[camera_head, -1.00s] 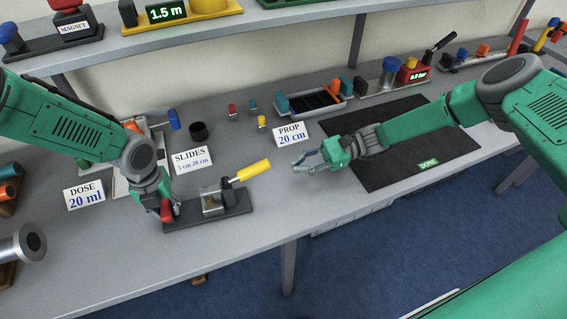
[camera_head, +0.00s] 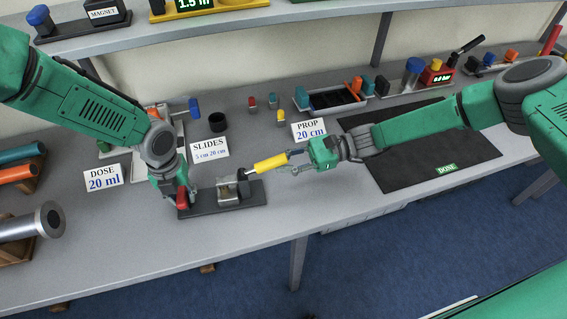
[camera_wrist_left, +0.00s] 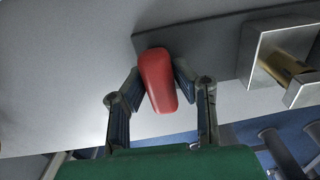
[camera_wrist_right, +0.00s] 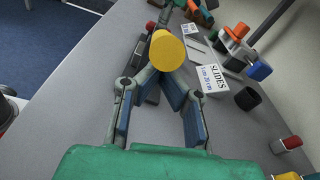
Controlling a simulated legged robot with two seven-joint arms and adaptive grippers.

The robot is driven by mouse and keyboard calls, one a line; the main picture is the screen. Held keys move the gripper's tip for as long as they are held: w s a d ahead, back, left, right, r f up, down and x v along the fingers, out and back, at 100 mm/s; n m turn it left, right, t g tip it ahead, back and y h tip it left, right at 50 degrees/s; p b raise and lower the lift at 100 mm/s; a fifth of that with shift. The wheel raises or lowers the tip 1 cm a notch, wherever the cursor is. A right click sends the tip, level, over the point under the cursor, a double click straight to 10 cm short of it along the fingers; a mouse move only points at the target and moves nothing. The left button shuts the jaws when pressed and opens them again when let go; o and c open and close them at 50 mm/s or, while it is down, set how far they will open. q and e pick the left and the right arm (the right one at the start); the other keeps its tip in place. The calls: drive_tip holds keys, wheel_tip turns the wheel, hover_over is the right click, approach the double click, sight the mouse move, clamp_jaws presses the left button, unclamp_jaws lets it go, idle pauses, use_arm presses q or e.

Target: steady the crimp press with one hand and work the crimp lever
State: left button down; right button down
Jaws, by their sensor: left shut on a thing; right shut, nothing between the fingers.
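The crimp press is a dark base plate (camera_head: 210,206) with a metal block (camera_head: 229,190) and a yellow-gripped crimp lever (camera_head: 268,163) that leans out to the right. At its left end stands a red handle (camera_head: 182,198). My left gripper (camera_wrist_left: 160,80) is shut on the red handle, one finger on each side. My right gripper (camera_head: 292,163) is shut and empty at the lever's outer end. In the right wrist view the lever's round yellow end (camera_wrist_right: 167,50) sits just beyond the fingertips (camera_wrist_right: 160,85); I cannot tell whether they touch.
Signs for DOSE (camera_head: 104,178), SLIDES (camera_head: 209,150) and PROP (camera_head: 308,130) stand around the press. A black cup (camera_head: 218,122) and small coloured blocks are behind it. A black mat (camera_head: 425,160) lies to the right. The table's front edge is close to the press.

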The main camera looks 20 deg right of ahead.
drive_tip(key=shift+a+r+h, duration=0.15)
drive_tip(key=shift+r+h, duration=0.35)
drive_tip(key=shift+r, duration=0.05)
idle(0.7)
drive_tip(key=shift+a+r+h, duration=0.15)
drive_tip(key=shift+r+h, duration=0.65)
drive_tip(key=shift+a+r, duration=0.4)
drive_tip(key=shift+r, duration=0.4)
drive_tip(key=shift+w+a+r, duration=0.1)
drive_tip(key=shift+a+r, duration=0.55)
drive_tip(key=shift+r, duration=0.3)
